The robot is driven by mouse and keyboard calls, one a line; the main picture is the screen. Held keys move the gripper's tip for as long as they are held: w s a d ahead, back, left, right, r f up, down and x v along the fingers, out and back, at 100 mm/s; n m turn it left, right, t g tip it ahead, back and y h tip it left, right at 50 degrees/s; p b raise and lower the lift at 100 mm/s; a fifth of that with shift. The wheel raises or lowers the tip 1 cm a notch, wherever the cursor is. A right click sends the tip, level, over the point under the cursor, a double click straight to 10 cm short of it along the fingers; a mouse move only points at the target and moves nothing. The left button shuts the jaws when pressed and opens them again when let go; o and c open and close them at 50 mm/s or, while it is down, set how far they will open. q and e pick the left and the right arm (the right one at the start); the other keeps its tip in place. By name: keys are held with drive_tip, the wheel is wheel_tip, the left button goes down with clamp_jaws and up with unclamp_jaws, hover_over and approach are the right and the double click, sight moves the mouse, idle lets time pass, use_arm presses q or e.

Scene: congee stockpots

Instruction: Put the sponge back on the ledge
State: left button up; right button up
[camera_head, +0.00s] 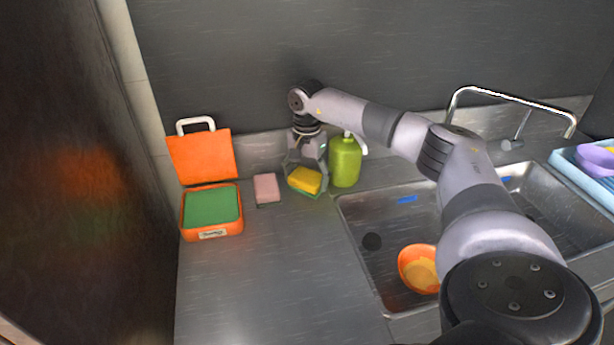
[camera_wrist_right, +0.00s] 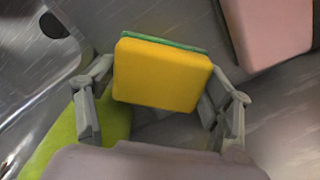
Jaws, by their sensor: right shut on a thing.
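A yellow sponge with a green layer (camera_head: 305,180) is at the back of the counter, just left of the green soap bottle. My right gripper (camera_head: 306,172) reaches down from above and is shut on this sponge. In the right wrist view the yellow sponge (camera_wrist_right: 160,75) sits between the two fingers, its green side facing away. I cannot tell whether the sponge touches the counter (camera_head: 250,270). My left gripper is not in view.
A pink sponge (camera_head: 266,188) lies close to the left. An open orange box with a green pad (camera_head: 212,206) stands further left. The green soap bottle (camera_head: 344,162) is close on the right. The sink (camera_head: 385,275) holds an orange bowl (camera_head: 419,268). The front counter is clear.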

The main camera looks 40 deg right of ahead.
sight(307, 176)
drive_tip(key=o, duration=1.1)
drive_tip(key=shift+f, duration=0.1)
drive_tip(key=shift+r, duration=0.5)
wheel_tip(307, 176, up, 11)
drive_tip(key=b, duration=0.1)
drive_tip(key=shift+r, duration=0.2)
